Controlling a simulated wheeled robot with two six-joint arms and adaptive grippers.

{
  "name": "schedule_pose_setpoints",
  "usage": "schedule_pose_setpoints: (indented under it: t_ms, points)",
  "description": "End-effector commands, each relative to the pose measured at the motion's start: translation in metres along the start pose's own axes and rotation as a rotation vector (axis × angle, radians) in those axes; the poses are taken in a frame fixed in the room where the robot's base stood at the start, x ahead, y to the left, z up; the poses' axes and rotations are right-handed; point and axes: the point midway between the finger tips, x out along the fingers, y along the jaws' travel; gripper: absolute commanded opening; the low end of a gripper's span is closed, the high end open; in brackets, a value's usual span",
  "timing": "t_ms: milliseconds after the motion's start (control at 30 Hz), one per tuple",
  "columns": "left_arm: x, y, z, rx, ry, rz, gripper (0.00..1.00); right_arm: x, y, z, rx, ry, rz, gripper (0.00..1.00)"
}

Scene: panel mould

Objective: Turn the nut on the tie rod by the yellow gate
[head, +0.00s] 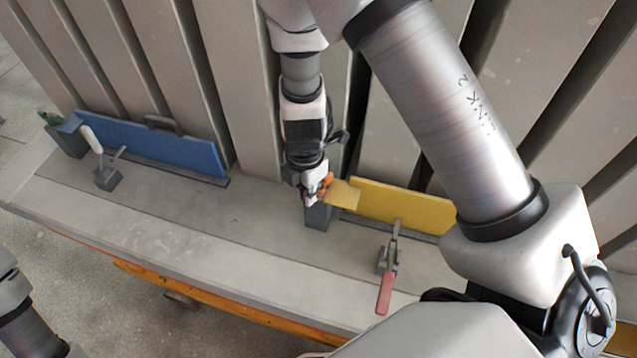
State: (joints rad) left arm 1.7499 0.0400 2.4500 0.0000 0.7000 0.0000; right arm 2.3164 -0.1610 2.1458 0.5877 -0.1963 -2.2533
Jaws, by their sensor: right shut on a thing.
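The yellow gate (405,206) stands upright on the grey ledge at the right of centre. At its left end is a dark grey block (318,216), with a yellow piece (343,194) beside it. My right gripper (314,190) comes down from above over this block. It is shut on an orange nut (327,183), which shows only in part between and beside the fingers. The tie rod is hidden behind the gripper and block. Part of my left arm shows at the lower left edge, but its gripper is out of view.
A toggle clamp with a red handle (385,293) stands before the yellow gate. Upright grey panels rise behind. The ledge (200,222) between the gates is clear.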

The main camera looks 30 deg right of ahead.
Motion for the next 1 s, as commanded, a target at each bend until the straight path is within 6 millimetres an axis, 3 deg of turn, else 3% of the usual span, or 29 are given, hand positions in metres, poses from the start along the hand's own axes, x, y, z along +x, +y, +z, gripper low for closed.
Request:
schedule_pose_setpoints:
  t_ms: [367, 600, 867, 1000]
  points:
    - [-0.008, 0.000, 0.000, 0.000, 0.000, 0.000, 0.40, -0.002, 0.004, 0.000, 0.110, 0.000, -0.001, 0.00]
    - [-0.026, 0.000, 0.000, 0.000, 0.000, 0.000, 0.40, -0.002, 0.012, 0.002, 0.370, 0.000, -0.001, 0.00]
    - [-0.024, 0.000, 0.000, 0.000, 0.000, 0.000, 0.40, -0.001, 0.013, 0.002, 0.382, 0.000, 0.000, 0.00]
    - [-0.041, 0.000, 0.000, 0.000, 0.000, 0.000, 0.40, -0.005, 0.015, 0.004, 0.487, 0.001, -0.003, 0.00]
